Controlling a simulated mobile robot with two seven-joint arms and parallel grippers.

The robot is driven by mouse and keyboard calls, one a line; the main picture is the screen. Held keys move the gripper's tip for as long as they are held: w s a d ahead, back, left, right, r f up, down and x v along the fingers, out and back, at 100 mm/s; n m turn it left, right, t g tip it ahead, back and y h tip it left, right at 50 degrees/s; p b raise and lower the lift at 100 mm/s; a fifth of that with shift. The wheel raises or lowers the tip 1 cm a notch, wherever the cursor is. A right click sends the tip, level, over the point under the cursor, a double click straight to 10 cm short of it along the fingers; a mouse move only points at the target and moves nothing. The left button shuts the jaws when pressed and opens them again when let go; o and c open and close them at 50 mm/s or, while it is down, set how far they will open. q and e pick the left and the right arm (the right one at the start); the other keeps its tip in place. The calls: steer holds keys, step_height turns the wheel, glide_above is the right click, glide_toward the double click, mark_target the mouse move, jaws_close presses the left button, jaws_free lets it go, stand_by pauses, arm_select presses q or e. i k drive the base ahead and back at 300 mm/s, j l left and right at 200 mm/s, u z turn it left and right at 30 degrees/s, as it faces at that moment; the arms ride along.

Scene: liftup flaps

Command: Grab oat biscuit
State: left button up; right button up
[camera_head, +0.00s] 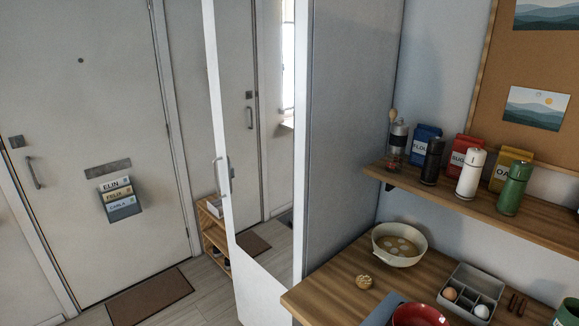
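A small round golden-brown biscuit (364,282), which looks like the oat biscuit, lies on the wooden counter (325,287) near its left edge. It sits just below and left of a cream bowl (383,252) and is not covered by anything. Neither of my grippers shows in the head view.
A red bowl (420,317) on a blue-grey board stands at the counter's front. A grey divided tray (480,275) holds eggs, with small dark brown items (517,304) to its right. A shelf (530,220) with bottles and packets overhangs the back. A mirrored door (265,150) stands left.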

mark_target(364, 281)
steer(key=i+j+z, duration=0.2)
steer(key=z, duration=0.25)
steer(key=i+j+z, duration=0.1)
steer(key=j+z, duration=0.2)
steer(key=z, duration=0.15)
steer(key=i+j+z, duration=0.1)
steer(key=j, duration=0.25)
steer(key=i+j, duration=0.1)
steer(key=j, duration=0.25)
steer(key=i+j+z, duration=0.15)
steer(key=j, duration=0.2)
steer(key=k, duration=0.05)
